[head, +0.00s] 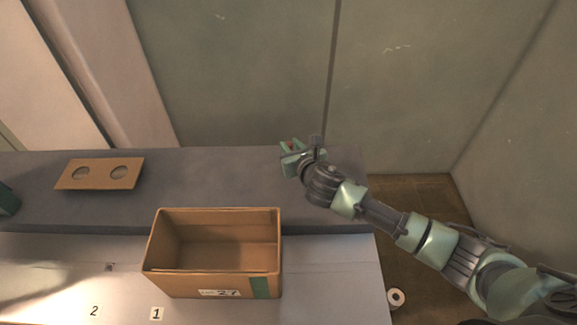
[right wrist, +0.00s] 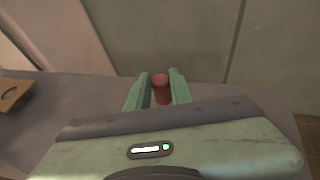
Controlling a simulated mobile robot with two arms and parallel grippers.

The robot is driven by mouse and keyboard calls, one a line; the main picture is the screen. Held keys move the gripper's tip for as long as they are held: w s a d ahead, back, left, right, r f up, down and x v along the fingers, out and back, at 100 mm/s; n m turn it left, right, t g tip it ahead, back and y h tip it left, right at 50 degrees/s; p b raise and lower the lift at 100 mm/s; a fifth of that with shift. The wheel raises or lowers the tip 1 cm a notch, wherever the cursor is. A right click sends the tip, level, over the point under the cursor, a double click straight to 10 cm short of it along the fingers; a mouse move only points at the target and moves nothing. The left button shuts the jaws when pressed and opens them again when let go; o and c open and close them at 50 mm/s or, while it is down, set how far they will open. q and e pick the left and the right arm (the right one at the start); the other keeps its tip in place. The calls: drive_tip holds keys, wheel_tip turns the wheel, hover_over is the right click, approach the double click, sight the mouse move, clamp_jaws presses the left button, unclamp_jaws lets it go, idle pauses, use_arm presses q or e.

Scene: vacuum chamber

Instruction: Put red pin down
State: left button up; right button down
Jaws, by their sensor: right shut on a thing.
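The red pin (right wrist: 161,88) is upright between the two green fingers of my right gripper (right wrist: 157,95) in the right wrist view. My right gripper is shut on it. In the head view my right gripper (head: 290,150) is over the back right part of the dark grey raised surface, and only a bit of red shows between its fingers. Whether the pin's lower end touches the surface is hidden. At the left edge of the head view a small dark green shape shows; I cannot make out my left gripper there.
A brown board with two round holes (head: 98,185) lies on the left of the dark shelf (head: 230,180). An open, empty cardboard box (head: 165,285) stands on the lighter front table (head: 340,270). Number labels lie at front left. A white roll (head: 396,298) is on the floor at right.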

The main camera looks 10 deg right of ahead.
wheel_tip(320, 180, down, 8)
drive_tip(key=shift+f+b, duration=0.2)
drive_tip(key=shift+b, duration=0.3)
drive_tip(key=c, duration=1.3)
unclamp_jaws()
drive_tip(key=shift+o, duration=0.2)
drive_tip(key=shift+s+r, duration=0.15)
drive_tip(key=v, duration=1.1)
drive_tip(key=shift+s, duration=0.3)
drive_tip(key=shift+r, duration=0.1)
